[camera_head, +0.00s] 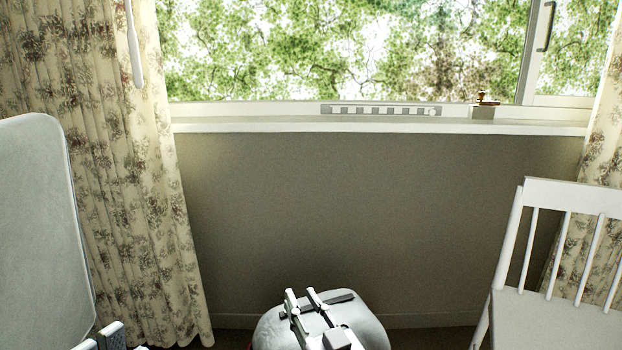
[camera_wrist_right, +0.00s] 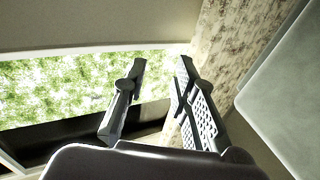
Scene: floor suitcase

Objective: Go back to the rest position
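My right gripper (camera_head: 303,294) is at the bottom middle of the head view, pointing away toward the wall below the window. In the right wrist view its two fingers (camera_wrist_right: 161,64) stand apart with nothing between them. At the bottom left corner of the head view are grey ridged pads of my left gripper (camera_head: 110,336). Most of that gripper is cut off by the frame edge, so its opening does not show.
A pale rounded shape with a dark bar (camera_head: 371,327) shows around my right gripper. A white chair (camera_head: 540,310) stands right, a pale upright panel (camera_head: 38,215) left. Curtains (camera_head: 165,210) flank the window sill (camera_head: 250,125). The wall (camera_head: 390,215) between them is bare.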

